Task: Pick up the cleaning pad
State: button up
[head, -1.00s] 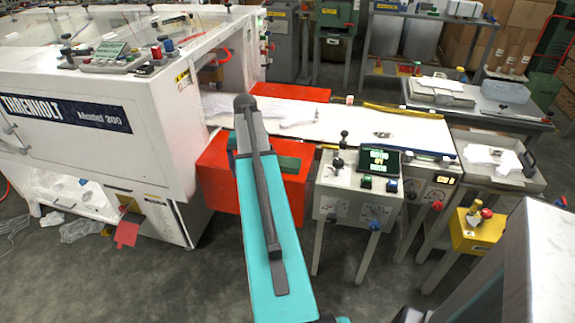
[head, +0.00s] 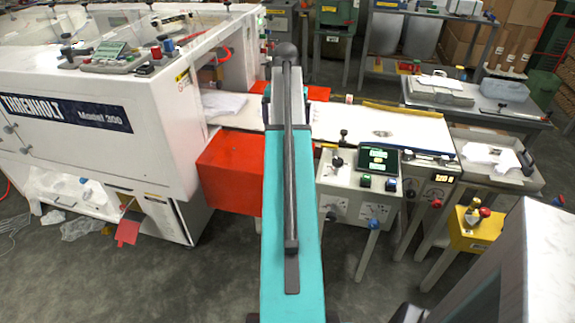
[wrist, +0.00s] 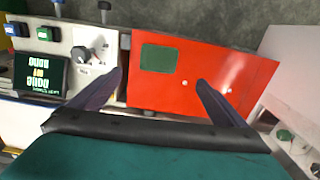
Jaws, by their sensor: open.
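In the wrist view a flat dark green rectangle (wrist: 158,58) lies on the red panel (wrist: 225,75); it looks like the cleaning pad, though I cannot be sure. My gripper (wrist: 160,76) is open and empty, its two dark fingers wide apart. The green rectangle shows between and beyond the fingertips, toward the left one; I cannot tell the distance to it. In the head view my arm covers the rectangle and the right part of the red box (head: 232,170). The gripper's fingers are hidden there.
A control box with a lit screen (head: 379,161) and knobs stands right of the red box. Behind it runs a white conveyor (head: 360,123). The large white machine (head: 100,125) is at left. A yellow box (head: 470,228) stands at right.

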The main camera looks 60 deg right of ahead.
jog(key=shift+f+p, duration=0.45)
jog(key=shift+f, duration=3.85)
jog(key=shift+f, duration=0.15)
jog(key=shift+s+f+p, duration=0.15)
jog(key=shift+f+p, duration=0.5)
jog(key=shift+f, duration=1.8)
jog(key=c, duration=1.1)
